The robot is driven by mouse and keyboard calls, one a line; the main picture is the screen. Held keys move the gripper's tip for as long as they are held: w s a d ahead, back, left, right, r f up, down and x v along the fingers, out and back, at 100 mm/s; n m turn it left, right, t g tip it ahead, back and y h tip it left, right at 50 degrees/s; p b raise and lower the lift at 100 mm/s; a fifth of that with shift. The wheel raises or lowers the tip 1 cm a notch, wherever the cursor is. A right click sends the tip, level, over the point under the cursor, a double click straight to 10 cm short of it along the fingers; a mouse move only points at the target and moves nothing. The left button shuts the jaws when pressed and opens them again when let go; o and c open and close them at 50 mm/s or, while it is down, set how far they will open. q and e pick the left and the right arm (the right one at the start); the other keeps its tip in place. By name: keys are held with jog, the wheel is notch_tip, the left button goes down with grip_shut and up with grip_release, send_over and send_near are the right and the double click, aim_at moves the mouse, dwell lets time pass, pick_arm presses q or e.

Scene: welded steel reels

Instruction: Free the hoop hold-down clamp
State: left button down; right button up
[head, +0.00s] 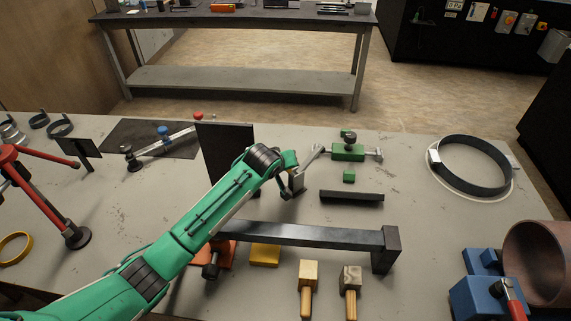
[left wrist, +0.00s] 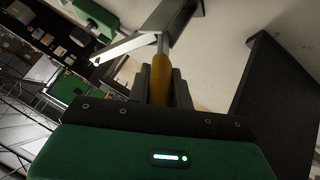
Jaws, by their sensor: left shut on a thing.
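My left gripper (head: 291,190) is above the middle of the bench, and its fingers also show in the left wrist view (left wrist: 162,88). It is shut on a yellow-orange handle (left wrist: 160,76) with a thin steel shank. The shank meets a grey metal part (left wrist: 178,18) with a pale flat bar (left wrist: 130,48). Whether these belong to the hold-down clamp I cannot tell. A black hoop (head: 470,165) lies on a white ring at the right, apart from my gripper, with pale blocks at its rim. My right gripper is not in view.
A green fixture with a black knob (head: 350,141) stands just right of my gripper. A dark upright plate (head: 226,150) is close on the left. A dark beam (head: 300,234) and two mallets lie in front. A blue vise (head: 478,298) stands at the front right.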

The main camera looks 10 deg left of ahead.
pick_arm(q)
jog(key=c, duration=1.3)
grip_release()
jog(key=shift+o, duration=0.2)
jog(key=shift+s, duration=0.1)
jog(key=b+v, duration=0.2)
jog(key=v, duration=1.1)
jog(key=shift+s+r, duration=0.15)
jog(key=shift+r, duration=0.15)
jog(key=shift+c, duration=0.4)
